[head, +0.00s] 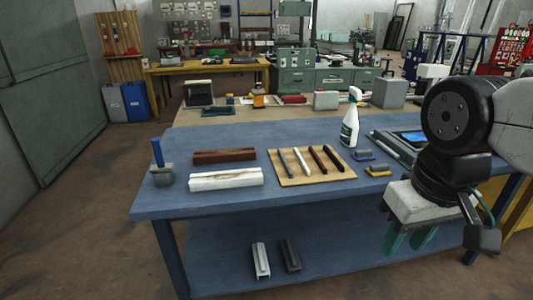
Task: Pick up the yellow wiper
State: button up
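The yellow wiper (377,171) lies on the blue table (230,222) near its right part, just right of the wooden board. It is small, with a yellow edge and a dark grey upper part. A similar blue wiper (363,156) lies just behind it. My gripper (409,243) hangs at the right, in front of the table, with its green fingers pointing down. The fingers are apart with nothing visible between them. In the picture the gripper is to the right of and below the yellow wiper, not touching it.
A wooden board (322,178) with several dark and white bars lies left of the wiper. A white spray bottle (349,122) stands behind the blue wiper. A brown profile (224,156) and a white profile (226,179) lie further left.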

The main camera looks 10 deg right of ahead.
aim_at(378, 170)
jog(key=z, duration=0.65)
jog(key=i, duration=0.65)
jog(key=z, duration=0.6)
jog(key=i, duration=0.55)
jog(key=u, duration=0.1)
